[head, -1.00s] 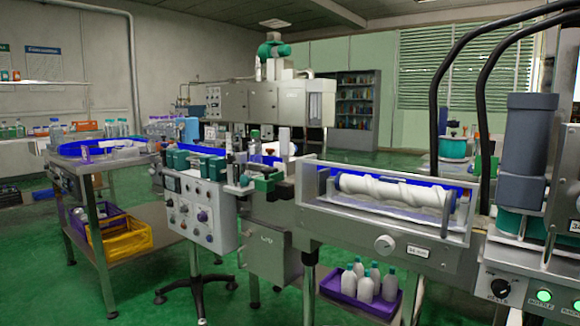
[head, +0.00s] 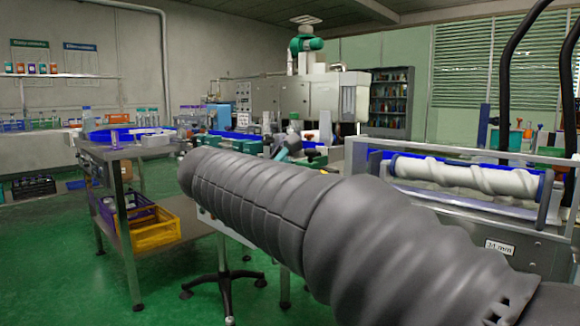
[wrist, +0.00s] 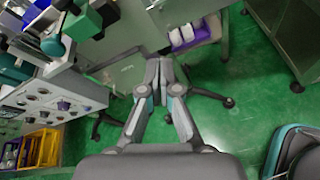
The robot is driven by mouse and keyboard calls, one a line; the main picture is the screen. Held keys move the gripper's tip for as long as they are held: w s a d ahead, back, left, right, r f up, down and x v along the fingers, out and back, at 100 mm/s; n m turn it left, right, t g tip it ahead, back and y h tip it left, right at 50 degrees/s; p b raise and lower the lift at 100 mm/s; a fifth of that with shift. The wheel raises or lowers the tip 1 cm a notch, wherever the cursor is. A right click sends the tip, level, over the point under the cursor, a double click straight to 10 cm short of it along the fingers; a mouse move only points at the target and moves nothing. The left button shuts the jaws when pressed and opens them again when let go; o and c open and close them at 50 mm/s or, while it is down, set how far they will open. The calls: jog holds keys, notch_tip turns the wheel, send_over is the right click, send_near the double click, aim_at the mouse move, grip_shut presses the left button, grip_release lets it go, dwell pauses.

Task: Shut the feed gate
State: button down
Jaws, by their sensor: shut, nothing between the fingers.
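My gripper (wrist: 159,72) is shut and empty in the wrist view, hanging over the green floor in front of a grey machine cabinet. Green blocks and a green knob (wrist: 54,46) on the machine sit at the upper left of that view, apart from the fingers. I cannot tell which part is the feed gate. In the head view my grey sleeved arm crosses the middle and hides the control panel and much of the machine's front. The infeed worm (head: 465,174), a white spiral roller, lies in its metal frame at the right.
A control panel (wrist: 50,103) with knobs is at the left of the wrist view. The bottle table (head: 108,152) with a blue-rimmed turntable stands at the left, above a yellow crate (head: 150,230). A purple tray (wrist: 195,36) sits low under the machine. Green floor is open in front.

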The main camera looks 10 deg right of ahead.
jog(key=w+a+r+n+t+h+b, duration=0.2)
jog(key=w+a+r+n+h, duration=0.3)
jog(key=a, duration=0.4)
jog(key=y+b, duration=0.1)
send_near(306, 152)
jog(key=x, duration=0.7)
jog(key=shift+d, duration=0.15)
jog(key=shift+w, duration=0.1)
